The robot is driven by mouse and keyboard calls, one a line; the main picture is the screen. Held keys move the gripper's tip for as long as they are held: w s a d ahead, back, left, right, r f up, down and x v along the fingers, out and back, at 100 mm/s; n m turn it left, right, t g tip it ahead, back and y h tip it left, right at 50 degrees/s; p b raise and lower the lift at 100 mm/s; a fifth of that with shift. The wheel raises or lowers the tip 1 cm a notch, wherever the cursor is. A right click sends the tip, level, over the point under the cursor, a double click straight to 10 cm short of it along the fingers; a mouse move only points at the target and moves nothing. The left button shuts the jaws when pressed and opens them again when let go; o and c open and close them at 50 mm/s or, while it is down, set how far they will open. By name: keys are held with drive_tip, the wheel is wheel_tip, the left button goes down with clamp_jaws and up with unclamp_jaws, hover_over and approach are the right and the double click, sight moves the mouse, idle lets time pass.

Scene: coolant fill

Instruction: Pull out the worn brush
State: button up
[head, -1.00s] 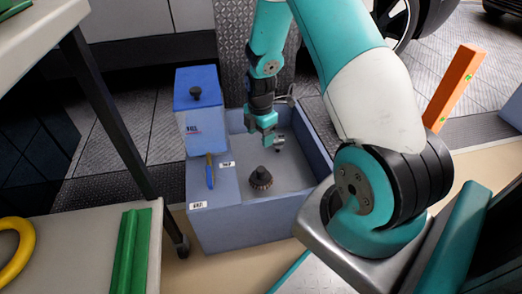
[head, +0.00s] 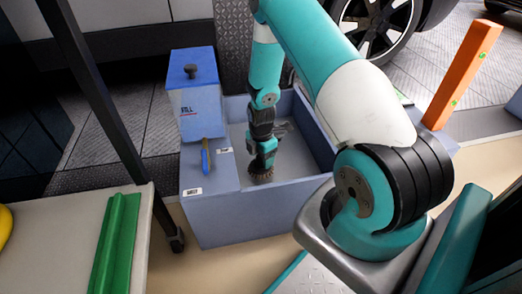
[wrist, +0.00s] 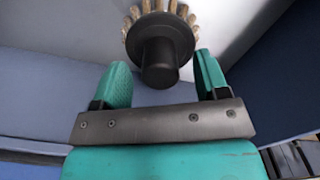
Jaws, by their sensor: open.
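The worn brush is a dark round knob with a ring of tan bristles; it stands in the open basin of the blue-grey unit. In the head view the brush (head: 262,178) shows mostly as bristles under my gripper (head: 263,158), which hides its knob. In the wrist view the brush's dark knob (wrist: 160,62) lies between and slightly beyond the two teal fingertips of my gripper (wrist: 163,75). The fingers are open, with a gap on both sides of the knob. The basin unit (head: 215,215) holds the brush near its front wall.
A blue tank (head: 192,95) with a black cap stands at the unit's back left. A blue-handled tool (head: 205,155) is on the left ledge. An orange post (head: 462,75) stands at right. A table with a green bar (head: 115,240) is at front left.

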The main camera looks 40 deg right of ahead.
drive_tip(key=shift+f, duration=0.8)
drive_tip(key=c, duration=1.1)
drive_tip(key=shift+o, duration=1.2)
drive_tip(key=shift+r, duration=0.35)
drive_tip(key=shift+r+p, duration=3.5)
